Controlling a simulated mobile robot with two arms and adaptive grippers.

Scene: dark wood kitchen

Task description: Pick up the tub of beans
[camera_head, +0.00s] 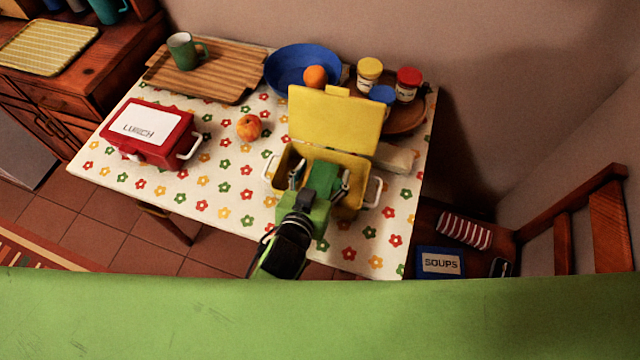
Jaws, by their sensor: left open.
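Three small tubs stand at the back right on a round wooden tray (414,121): one with a yellow lid (370,68), one with a red lid (408,77) and one with a blue lid (382,94). Their labels are too small to read, so I cannot tell which holds beans. My left gripper (321,180) is open over the open yellow lunch box (335,118), in front of and apart from the tubs. My gripper hides much of the box's inside. The raised yellow lid stands between my gripper and the tubs. My right gripper is out of view.
A blue bowl (290,66), an orange (315,76), a peach (249,127), a shut red lunch box (150,132) and a wooden board (220,85) with a green mug (183,51) occupy the flowered table. A blue soups box (440,262) sits lower right.

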